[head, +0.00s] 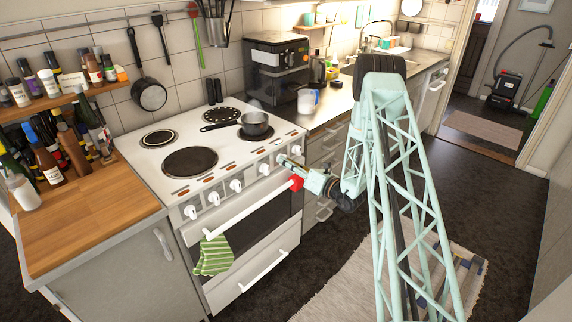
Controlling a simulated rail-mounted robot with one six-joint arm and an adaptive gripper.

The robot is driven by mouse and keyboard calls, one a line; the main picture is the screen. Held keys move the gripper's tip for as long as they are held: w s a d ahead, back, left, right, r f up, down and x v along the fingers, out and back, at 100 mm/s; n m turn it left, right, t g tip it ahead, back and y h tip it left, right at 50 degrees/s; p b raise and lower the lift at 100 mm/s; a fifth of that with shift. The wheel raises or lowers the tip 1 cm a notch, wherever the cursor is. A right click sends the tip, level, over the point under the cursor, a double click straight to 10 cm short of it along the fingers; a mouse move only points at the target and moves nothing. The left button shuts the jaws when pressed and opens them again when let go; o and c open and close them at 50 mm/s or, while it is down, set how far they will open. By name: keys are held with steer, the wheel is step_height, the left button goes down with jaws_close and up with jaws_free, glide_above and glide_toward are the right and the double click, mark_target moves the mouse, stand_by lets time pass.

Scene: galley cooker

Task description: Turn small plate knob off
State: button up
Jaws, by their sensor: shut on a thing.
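The white cooker (150,160) has a row of white knobs along its front panel. The knobs to the left, such as this one (236,186), stand clear of my gripper. My mint-green gripper (284,161) is at the right part of the row, shut on a knob there. That knob is mostly hidden by the jaws, so its pointer angle cannot be read. Another white knob (297,150) shows just to the right of it. The small plates are the back left one (159,137) and the front right one under a pot.
A dark saucepan (255,124) stands on the right plate, its handle pointing left. The oven handle (240,212), with a green striped towel (214,255), runs below the knobs. A red piece (297,183) sits near its right end. The dark floor is open to the right.

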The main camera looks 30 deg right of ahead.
steer(key=n+b, duration=0.2)
steer(key=n, duration=0.4)
steer(key=shift+b, duration=0.4)
steer(key=o, duration=0.9)
steer(key=shift+s, duration=0.15)
steer(key=shift+v, duration=5.9)
steer(key=shift+r, duration=0.1)
